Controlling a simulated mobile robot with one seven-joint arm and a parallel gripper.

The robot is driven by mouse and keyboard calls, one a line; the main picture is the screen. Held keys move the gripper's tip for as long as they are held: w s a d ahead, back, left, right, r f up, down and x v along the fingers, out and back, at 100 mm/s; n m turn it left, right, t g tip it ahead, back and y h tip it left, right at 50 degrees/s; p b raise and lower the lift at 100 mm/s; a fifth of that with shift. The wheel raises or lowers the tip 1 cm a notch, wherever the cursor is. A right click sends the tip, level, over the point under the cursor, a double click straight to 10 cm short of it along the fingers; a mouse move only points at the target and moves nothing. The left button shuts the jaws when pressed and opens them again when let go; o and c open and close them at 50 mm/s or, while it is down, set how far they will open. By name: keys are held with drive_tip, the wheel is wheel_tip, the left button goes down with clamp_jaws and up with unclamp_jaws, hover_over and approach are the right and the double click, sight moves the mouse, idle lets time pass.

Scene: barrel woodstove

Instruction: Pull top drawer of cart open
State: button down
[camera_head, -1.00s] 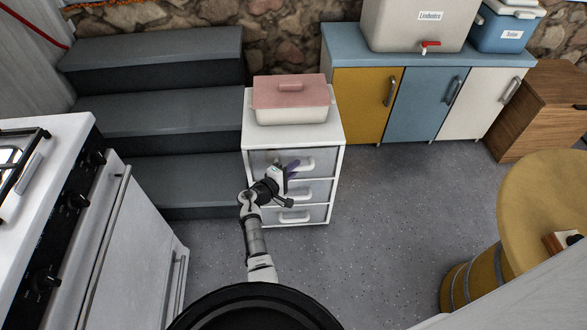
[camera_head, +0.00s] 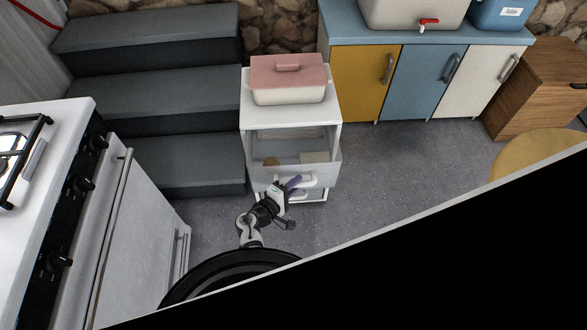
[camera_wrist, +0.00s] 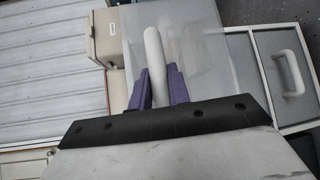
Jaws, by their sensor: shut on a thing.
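The white cart (camera_head: 290,114) stands in the middle of the head view. Its top drawer (camera_head: 326,176) is pulled out toward me, and I can see inside it. My gripper (camera_head: 295,184) is at the front of that drawer. In the wrist view, the purple fingers of my gripper (camera_wrist: 158,90) are on both sides of the drawer's white handle (camera_wrist: 155,50), shut on it. The handle also shows in the head view (camera_head: 311,181). A lower drawer (camera_wrist: 283,75) with its own white handle is closed.
A casserole dish with a pink lid (camera_head: 288,80) sits on the cart. Grey steps (camera_head: 155,90) are on the left, and a white stove (camera_head: 50,215) is at front left. Coloured cabinets (camera_head: 410,85) stand behind right. A black area hides the lower right. Small items lie in the open drawer.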

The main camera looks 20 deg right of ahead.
drive_tip(key=shift+s+a, duration=0.2)
drive_tip(key=shift+s, duration=0.4)
drive_tip(key=shift+s+a, duration=0.15)
drive_tip(key=shift+s, duration=0.4)
drive_tip(key=c, duration=1.3)
unclamp_jaws()
drive_tip(key=shift+a, duration=0.1)
